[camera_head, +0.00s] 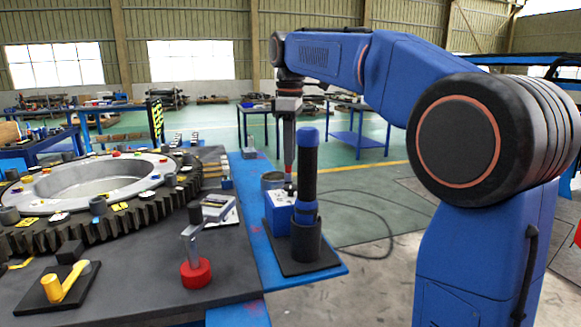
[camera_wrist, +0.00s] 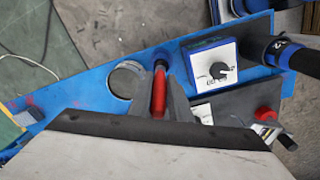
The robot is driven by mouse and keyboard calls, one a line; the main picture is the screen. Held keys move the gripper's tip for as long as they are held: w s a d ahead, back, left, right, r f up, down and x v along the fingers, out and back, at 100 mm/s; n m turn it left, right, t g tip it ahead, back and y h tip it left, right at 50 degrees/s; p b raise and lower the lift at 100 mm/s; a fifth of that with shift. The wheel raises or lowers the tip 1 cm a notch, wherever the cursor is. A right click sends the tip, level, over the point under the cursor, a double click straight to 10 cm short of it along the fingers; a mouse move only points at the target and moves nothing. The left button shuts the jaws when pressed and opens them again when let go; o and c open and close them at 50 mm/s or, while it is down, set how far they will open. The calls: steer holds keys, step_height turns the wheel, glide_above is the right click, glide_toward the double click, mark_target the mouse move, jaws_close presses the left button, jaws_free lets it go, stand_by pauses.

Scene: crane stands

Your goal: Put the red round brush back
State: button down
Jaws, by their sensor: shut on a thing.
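The red round brush (camera_wrist: 158,94) is between the jaws of my gripper (camera_wrist: 162,108) in the wrist view, its slim red handle showing. In the head view my gripper (camera_head: 289,160) points down, with the red of the brush (camera_head: 289,171) below it. The brush is roughly upright there; its lower end is hard to make out. A round grey cup (camera_head: 272,180) stands on the blue table edge just left of the brush. Its open ring (camera_wrist: 113,82) shows left of the brush in the wrist view. The brush appears outside the ring; its height above the table is unclear.
A blue box with a dial (camera_head: 281,214) and a tall blue-and-black cylinder in a black holder (camera_head: 307,240) stand close by. A red-based grey tool (camera_head: 196,273), a yellow part (camera_head: 62,285) and a large gear (camera_head: 110,222) occupy the table's left.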

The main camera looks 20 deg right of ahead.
mark_target(289, 172)
steer(key=shift+a+f, duration=0.1)
steer(key=shift+f, duration=1.9)
steer(key=c, duration=1.6)
jaws_free()
steer(key=shift+c, duration=0.2)
step_height(289, 172, up, 12)
steer(key=shift+s+r, duration=0.1)
steer(key=shift+s, duration=0.05)
